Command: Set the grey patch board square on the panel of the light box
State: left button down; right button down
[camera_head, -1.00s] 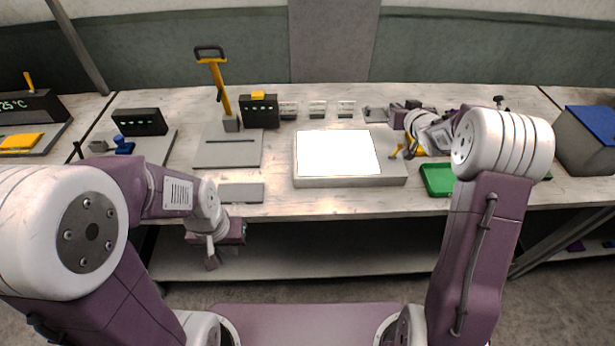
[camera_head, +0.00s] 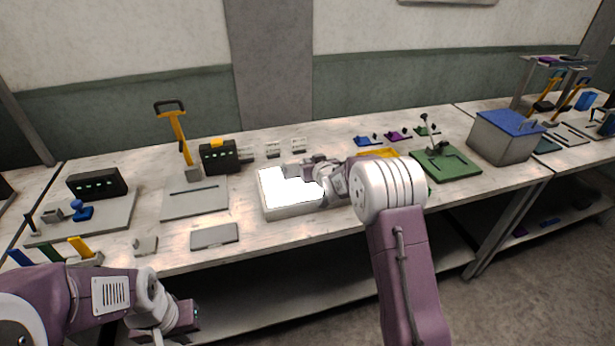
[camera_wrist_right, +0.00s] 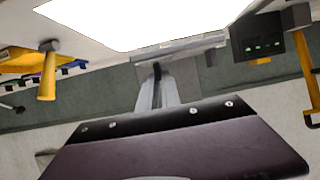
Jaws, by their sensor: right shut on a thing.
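The light box (camera_head: 291,211) stands in the middle of the bench, its panel (camera_head: 277,192) glowing white. My right gripper (camera_head: 312,168) is over the far right part of the panel. In the right wrist view its fingers (camera_wrist_right: 157,90) are shut on a thin grey board (camera_wrist_right: 188,46), which I take as the patch board. The board lies by the edge of the bright panel (camera_wrist_right: 140,18); whether it touches the panel I cannot tell. In the head view the gripper mostly hides the board. My left gripper (camera_head: 183,318) hangs low before the bench, its jaws unclear.
A flat grey plate (camera_head: 214,236) lies left of the light box. Behind it stand a yellow-handled press (camera_head: 176,135) and a dark display box (camera_head: 219,157). A green tray (camera_head: 447,165) and a blue-lidded bin (camera_head: 503,138) are at the right.

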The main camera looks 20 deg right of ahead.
jog(key=shift+w+a+f, duration=0.2)
jog(key=shift+a, duration=0.05)
notch_tip(320, 180, down, 4)
jog(key=shift+s+r, duration=0.1)
jog(key=shift+r, duration=0.1)
jog(key=shift+f, duration=0.45)
jog(key=c, duration=1.6)
grip_release()
jog(key=shift+o, duration=0.2)
jog(key=shift+r, duration=0.1)
